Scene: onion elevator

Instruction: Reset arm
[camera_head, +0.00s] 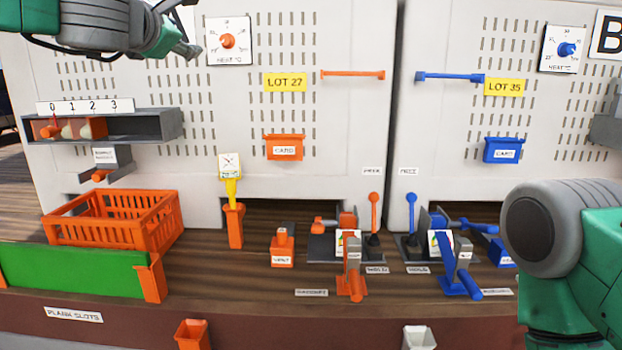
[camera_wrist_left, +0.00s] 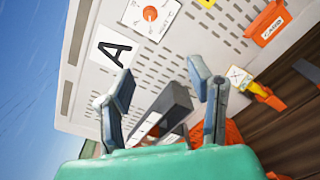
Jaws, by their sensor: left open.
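My left arm (camera_head: 100,30) comes in from the upper left, green and dark grey. Its gripper (camera_head: 180,28) is in the air in front of the left white panel, left of the orange heat dial (camera_head: 228,41). In the left wrist view the gripper (camera_wrist_left: 162,88) has its two grey fingers wide apart with nothing between them. The view past the fingers shows the panel and the grey shelf (camera_wrist_left: 170,108). My right arm (camera_head: 565,245) shows as a grey joint and green link at the right; its gripper is outside the frame.
An orange crate (camera_head: 160,215) and a green plank (camera_head: 70,270) are at the left of the wooden counter. The grey numbered shelf (camera_head: 150,126) juts from the panel. Orange levers (camera_head: 374,215) and blue levers (camera_head: 411,215) stand at centre right.

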